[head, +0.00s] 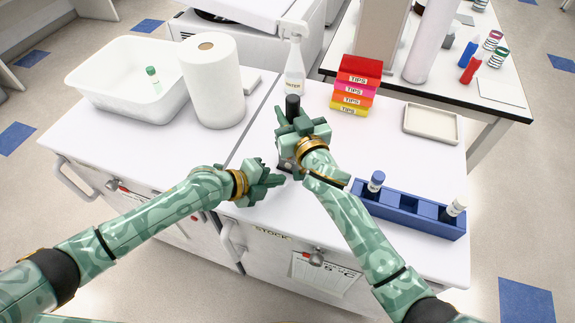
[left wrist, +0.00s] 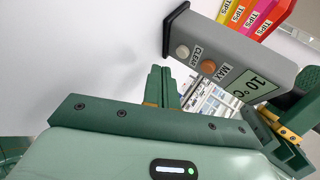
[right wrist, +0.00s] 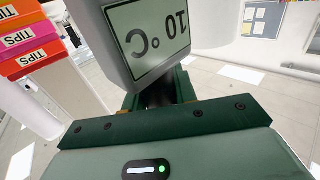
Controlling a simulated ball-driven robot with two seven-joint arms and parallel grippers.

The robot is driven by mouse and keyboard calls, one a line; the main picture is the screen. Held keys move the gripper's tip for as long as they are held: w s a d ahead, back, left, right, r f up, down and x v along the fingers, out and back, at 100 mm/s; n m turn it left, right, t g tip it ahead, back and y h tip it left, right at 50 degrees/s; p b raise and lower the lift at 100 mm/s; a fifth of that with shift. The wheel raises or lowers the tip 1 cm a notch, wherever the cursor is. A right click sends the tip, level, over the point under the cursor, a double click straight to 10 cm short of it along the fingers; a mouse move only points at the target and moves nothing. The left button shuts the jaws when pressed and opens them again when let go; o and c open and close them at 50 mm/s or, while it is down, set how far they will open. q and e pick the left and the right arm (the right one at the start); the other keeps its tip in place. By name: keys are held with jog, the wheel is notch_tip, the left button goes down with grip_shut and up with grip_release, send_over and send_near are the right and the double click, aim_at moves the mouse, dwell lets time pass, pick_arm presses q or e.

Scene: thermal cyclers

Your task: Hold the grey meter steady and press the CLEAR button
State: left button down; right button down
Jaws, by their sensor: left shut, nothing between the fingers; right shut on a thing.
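The grey meter (head: 286,150) stands on the white bench, partly hidden by my right gripper (head: 296,124), which is shut on its upper part. In the left wrist view the meter (left wrist: 238,55) shows a pale CLEAR button (left wrist: 182,52) near its dark base and an orange MAX button (left wrist: 208,67). Its screen reads 10 °C; the screen also shows in the right wrist view (right wrist: 151,38). My left gripper (head: 277,180) is shut and empty, just in front of the meter's lower part. Its fingertips (left wrist: 160,72) appear close to the CLEAR button; contact cannot be told.
A blue rack (head: 408,212) with capped tubes stands right of my right arm. Tip boxes (head: 355,85), a bottle (head: 294,68) and a shallow tray (head: 431,124) lie behind. A paper roll (head: 213,85) and white basin (head: 120,85) stand at the left.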

pick_arm(q)
jog(key=shift+w+d, duration=0.25)
jog(key=shift+w, duration=0.35)
jog(key=shift+w+d, duration=0.1)
jog(key=shift+w, duration=0.05)
dwell(1.6)
jog(key=shift+w, duration=0.2)
jog(key=shift+w+d, duration=0.2)
jog(key=shift+w, duration=0.15)
dwell(0.6)
jog(key=shift+s, duration=0.1)
dwell(0.3)
jog(key=shift+s+a, duration=0.3)
jog(key=shift+s, duration=0.3)
jog(key=shift+s, duration=0.1)
jog(key=shift+s+a, duration=0.35)
jog(key=shift+s, duration=0.4)
jog(key=shift+s+a, duration=0.3)
jog(key=shift+s, duration=0.45)
jog(key=shift+s+a, duration=0.35)
jog(key=shift+s, duration=0.4)
